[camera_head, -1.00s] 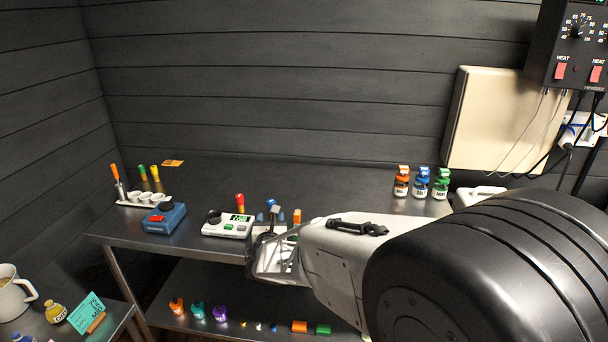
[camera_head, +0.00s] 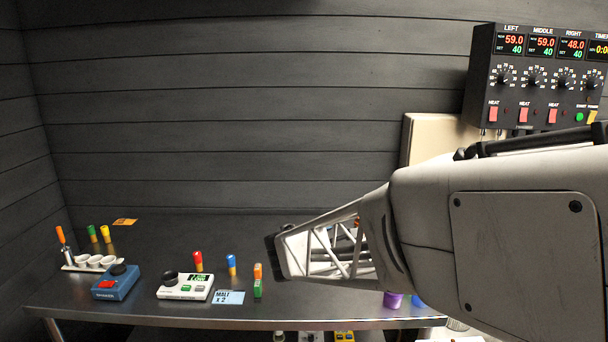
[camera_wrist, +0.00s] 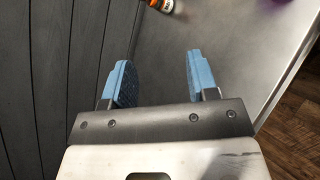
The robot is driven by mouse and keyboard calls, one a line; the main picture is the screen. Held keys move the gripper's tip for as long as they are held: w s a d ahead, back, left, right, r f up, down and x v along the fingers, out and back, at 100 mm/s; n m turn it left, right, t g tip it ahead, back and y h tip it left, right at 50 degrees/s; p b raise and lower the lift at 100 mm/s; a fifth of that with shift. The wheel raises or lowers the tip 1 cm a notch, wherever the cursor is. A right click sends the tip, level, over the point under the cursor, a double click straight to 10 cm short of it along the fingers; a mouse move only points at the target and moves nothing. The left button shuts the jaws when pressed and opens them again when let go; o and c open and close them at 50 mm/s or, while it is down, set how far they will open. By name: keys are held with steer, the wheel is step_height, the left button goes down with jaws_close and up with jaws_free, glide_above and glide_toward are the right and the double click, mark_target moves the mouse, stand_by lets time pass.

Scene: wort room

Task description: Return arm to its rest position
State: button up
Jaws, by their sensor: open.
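My gripper shows in the wrist view (camera_wrist: 158,82), open, with two blue pads standing apart and nothing between them. It is above or beside a grey metal work surface (camera_wrist: 235,40), next to the dark plank wall. In the head view my arm reaches in from the right, and its pale lattice end piece is over the right part of the bench (camera_head: 300,310). The fingertips cannot be made out in the head view.
On the bench stand a blue device (camera_head: 116,284), a white device with a green display (camera_head: 186,287), a card reading MALT x 2 (camera_head: 229,297) and several coloured vials. A control box (camera_head: 540,75) hangs at the right. My arm hides the right of the bench.

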steer(key=s+d+r+m+g, duration=0.2)
steer(key=s+d+m+g, duration=0.1)
steer(key=s+d+m, duration=0.4)
steer(key=s+d+r+m+g, duration=0.2)
steer(key=s+d+m+g, duration=0.15)
steer(key=s+d, duration=0.45)
steer(key=s+a+m+g+y, duration=0.1)
steer(key=s+m+y, duration=0.2)
steer(key=s, duration=0.7)
steer(key=s+a+f+m+g+y, duration=0.1)
steer(key=s+m+y, duration=0.3)
steer(key=s, duration=0.6)
steer(key=a+m, duration=0.1)
steer(key=m, duration=0.1)
steer(key=shift+s+f+m+g+y, duration=0.15)
steer(key=shift+s+m+g+y, duration=0.15)
steer(key=shift+s+m+g, duration=0.05)
steer(key=shift+c, duration=0.3)
